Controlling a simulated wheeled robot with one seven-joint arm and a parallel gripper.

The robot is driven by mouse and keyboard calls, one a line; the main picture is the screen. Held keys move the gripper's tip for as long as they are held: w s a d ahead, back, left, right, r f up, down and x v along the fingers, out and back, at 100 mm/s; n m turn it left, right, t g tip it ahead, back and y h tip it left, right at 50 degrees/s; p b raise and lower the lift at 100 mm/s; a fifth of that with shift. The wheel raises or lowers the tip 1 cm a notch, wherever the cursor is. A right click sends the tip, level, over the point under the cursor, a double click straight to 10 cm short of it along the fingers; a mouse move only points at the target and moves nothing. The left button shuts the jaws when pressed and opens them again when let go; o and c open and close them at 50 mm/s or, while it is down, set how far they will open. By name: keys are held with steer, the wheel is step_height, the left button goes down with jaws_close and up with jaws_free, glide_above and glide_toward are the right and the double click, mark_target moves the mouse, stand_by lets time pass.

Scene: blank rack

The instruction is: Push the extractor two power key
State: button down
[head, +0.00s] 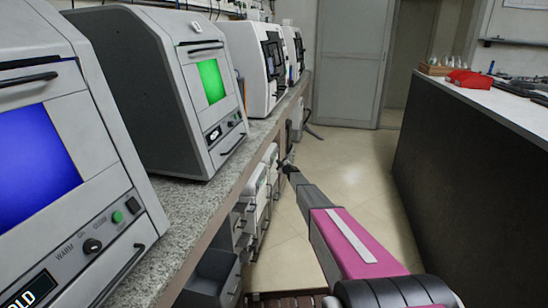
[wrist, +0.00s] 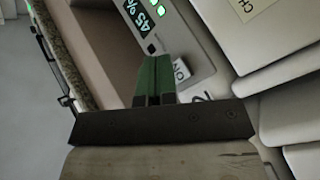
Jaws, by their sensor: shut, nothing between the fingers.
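In the wrist view my gripper (wrist: 155,64) is shut and empty, its green fingertips over the edge of a grey control panel (wrist: 200,62). The panel carries a 45% display (wrist: 137,14), several green lights (wrist: 161,11), a small dark square (wrist: 152,48) and a white ON key or label (wrist: 181,69). The fingertips overlap the panel beside the ON mark; I cannot tell whether they touch. In the head view my gripper (head: 287,165) is beside a row of white units (head: 262,190) under the counter. No extractor number is readable.
The grey granite counter (head: 190,205) runs along the left, above the units, with several bench machines (head: 150,90) on it. A dark cabinet with a white top (head: 480,105) stands at right. The tiled floor (head: 345,170) between them is clear towards a grey door (head: 350,60).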

steer(key=s+d, duration=0.2)
steer(key=d, duration=0.3)
steer(key=shift+d, duration=0.35)
stand_by(0.4)
